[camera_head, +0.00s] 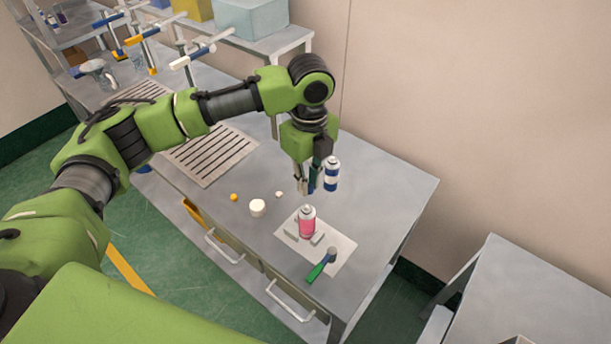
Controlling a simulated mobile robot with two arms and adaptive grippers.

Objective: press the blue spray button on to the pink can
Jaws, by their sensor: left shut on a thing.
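The pink can (307,224) stands upright between grey blocks on a pale sheet near the front of the workbench. My left gripper (308,189) points down above and behind the pink can, apart from it. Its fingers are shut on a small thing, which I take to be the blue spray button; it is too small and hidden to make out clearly. A blue and white can (331,174) shows just right of the fingers. My right gripper is not in view.
A white cap (257,207), a small white piece (279,194) and a small orange piece (234,197) lie left of the pink can. A green-handled tool (321,266) lies in front. The right side of the workbench (392,193) is clear.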

